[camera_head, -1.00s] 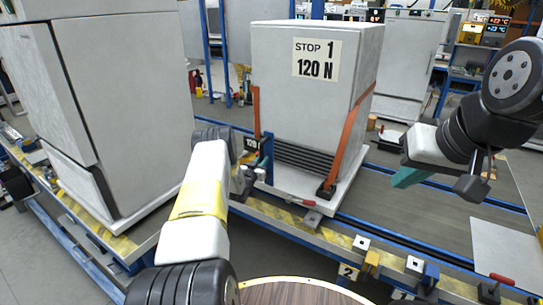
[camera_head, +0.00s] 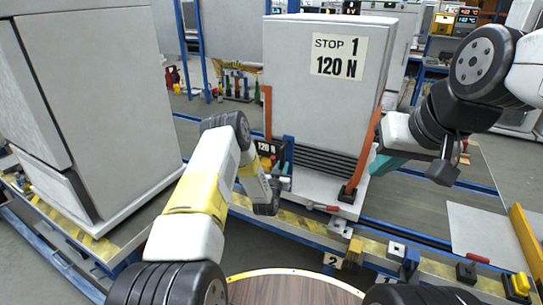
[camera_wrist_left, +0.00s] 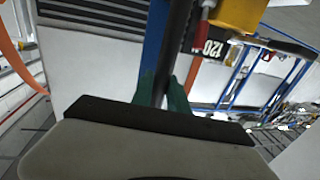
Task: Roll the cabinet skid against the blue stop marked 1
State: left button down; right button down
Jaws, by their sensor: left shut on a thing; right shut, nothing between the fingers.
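The cabinet skid is a pale cabinet (camera_head: 315,110) with a "STOP 1 120 N" label and orange straps, on a low white base (camera_head: 310,195). My left gripper (camera_head: 272,188) is at its left front corner; its fingers are mostly hidden there. In the left wrist view the green fingers (camera_wrist_left: 162,95) are shut on a dark upright bar (camera_wrist_left: 177,50) beside the "120 N" display (camera_wrist_left: 205,42). The blue stop (camera_head: 410,263), near the "1" tag, stands on the front rail to the right, apart from the skid. My right gripper (camera_head: 388,163) is shut and empty by the cabinet's right edge; contact is unclear.
A yellow stop (camera_head: 354,250) stands by the "2" tag (camera_head: 331,261) on the front rail. Another large cabinet (camera_head: 95,110) fills the left. A round wooden top (camera_head: 290,288) is at the bottom. The grey track (camera_head: 440,205) right of the skid looks clear.

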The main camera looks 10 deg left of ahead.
pick_arm(q)
jog(key=s+d, duration=0.4)
jog(key=d, duration=0.9)
jog(key=s+d, duration=0.5)
jog(key=d, duration=0.8)
jog(key=shift+s, duration=0.15)
jog(key=c, duration=1.3)
grip_release()
jog(key=shift+d+h, duration=0.2)
jog(key=shift+h, duration=0.1)
jog(key=shift+a, duration=0.1)
jog(key=shift+a, duration=0.2)
jog(key=s+a, duration=0.1)
jog(key=s, duration=0.6)
jog(key=shift+s+a, duration=0.15)
jog(key=shift+s, duration=0.15)
